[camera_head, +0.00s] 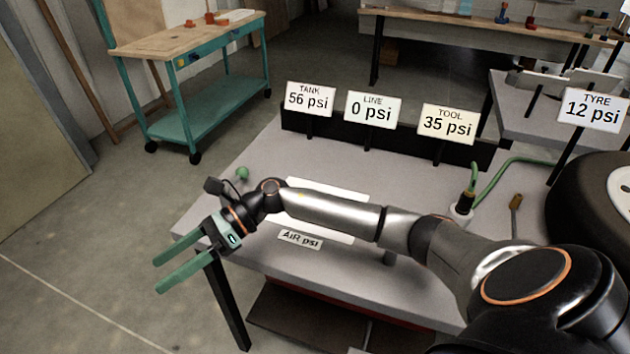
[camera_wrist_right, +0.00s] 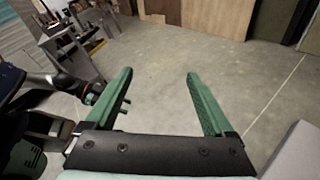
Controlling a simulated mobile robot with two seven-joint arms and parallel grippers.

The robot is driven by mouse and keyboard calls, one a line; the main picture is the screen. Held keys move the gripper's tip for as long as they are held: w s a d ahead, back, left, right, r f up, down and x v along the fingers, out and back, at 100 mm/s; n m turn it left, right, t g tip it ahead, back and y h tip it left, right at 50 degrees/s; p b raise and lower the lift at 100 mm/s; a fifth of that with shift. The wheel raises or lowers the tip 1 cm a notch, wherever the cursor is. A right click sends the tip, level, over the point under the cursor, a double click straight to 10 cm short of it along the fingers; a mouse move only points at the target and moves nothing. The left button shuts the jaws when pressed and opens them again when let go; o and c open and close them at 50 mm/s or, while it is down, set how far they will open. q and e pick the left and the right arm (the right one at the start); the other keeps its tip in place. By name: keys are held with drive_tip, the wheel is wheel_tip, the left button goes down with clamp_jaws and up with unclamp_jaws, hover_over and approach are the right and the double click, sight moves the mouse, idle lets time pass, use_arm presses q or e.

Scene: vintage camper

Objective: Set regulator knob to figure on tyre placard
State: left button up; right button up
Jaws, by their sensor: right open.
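Four cards show in the head view: TANK 56 psi (camera_head: 310,98), LINE 0 psi (camera_head: 373,108), TOOL 35 psi (camera_head: 447,124) and TYRE 12 psi (camera_head: 593,109). The TYRE card stands by a dark tyre (camera_head: 580,205) at the right. No regulator knob can be clearly picked out; my right arm covers part of the bench. A small green ball (camera_head: 242,172) is at the bench's left end. My right gripper (camera_head: 160,276) is open and empty, past the bench's left edge; its fingers show in the wrist view (camera_wrist_right: 158,76).
A teal cart (camera_head: 205,105) stands behind. The floor at the left is clear.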

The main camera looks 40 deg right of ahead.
drive_tip(key=w+d+f+n+h+b, duration=0.15)
drive_tip(key=d+n+h, duration=0.25)
drive_tip(key=d, duration=0.4)
drive_tip(key=w+d+f+n+h+b, duration=0.1)
drive_tip(key=w+d+n+h+b, duration=0.2)
drive_tip(key=d, duration=0.5)
drive_tip(key=s+d+r+n+g+h+b, duration=0.1)
drive_tip(key=d+r+h, duration=0.25)
drive_tip(key=d, duration=0.65)
drive_tip(key=s+d+r+h, duration=0.1)
drive_tip(key=d+r+h, duration=0.3)
drive_tip(key=d, duration=0.6)
drive_tip(key=shift+h, duration=0.25)
wheel_tip(320, 180, down, 13)
drive_tip(key=shift+w+a+f+b, duration=0.1)
drive_tip(key=shift+a+b, duration=0.05)
drive_tip(key=shift+b, duration=0.85)
drive_tip(key=c, duration=1.4)
